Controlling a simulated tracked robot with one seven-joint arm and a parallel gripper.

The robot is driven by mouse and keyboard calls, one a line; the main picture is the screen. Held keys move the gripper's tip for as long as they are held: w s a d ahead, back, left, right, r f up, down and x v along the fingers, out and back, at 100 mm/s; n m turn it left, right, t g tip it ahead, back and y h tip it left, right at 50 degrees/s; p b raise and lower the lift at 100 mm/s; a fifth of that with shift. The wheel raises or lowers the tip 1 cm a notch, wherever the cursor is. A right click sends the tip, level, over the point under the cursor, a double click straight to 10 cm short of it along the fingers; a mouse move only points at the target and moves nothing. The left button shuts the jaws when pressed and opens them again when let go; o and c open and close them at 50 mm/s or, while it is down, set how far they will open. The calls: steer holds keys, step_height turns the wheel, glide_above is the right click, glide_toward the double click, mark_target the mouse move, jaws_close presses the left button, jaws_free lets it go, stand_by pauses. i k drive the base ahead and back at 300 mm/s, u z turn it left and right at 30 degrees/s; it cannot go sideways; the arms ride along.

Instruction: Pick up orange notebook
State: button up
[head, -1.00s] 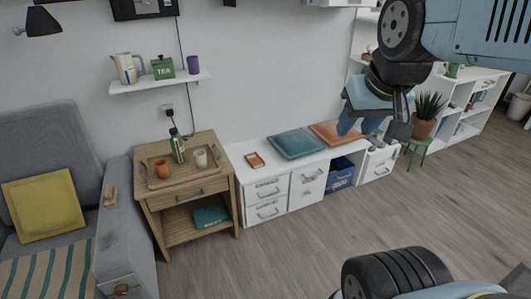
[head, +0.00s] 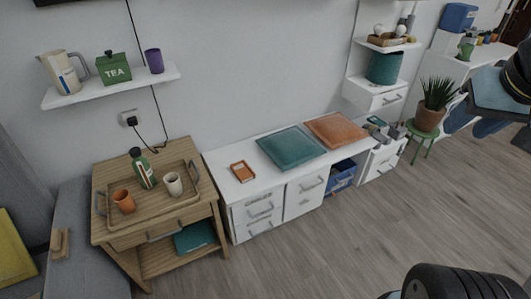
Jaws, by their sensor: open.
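A small flat orange item with a paler middle (head: 242,171), which looks like the orange notebook, lies on the left part of the white low bench top (head: 222,160). It is small in view, so its cover is not clear. My gripper (head: 487,128) shows at the right edge in the head view, partly cut off by the frame. It is open, with nothing seen in it. It is in the air, well to the right of the orange item and not touching it.
A teal cushion (head: 291,147) and an orange cushion (head: 336,129) lie right of the item. A wooden side table (head: 145,240) with a tray, cups and a green bottle stands to the left. A potted plant on a green stool (head: 428,118) is at right. Floor in front is clear.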

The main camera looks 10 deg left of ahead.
mark_target(244, 173)
steer(key=u, duration=0.15)
steer(key=i, duration=0.9)
steer(key=u, duration=0.7)
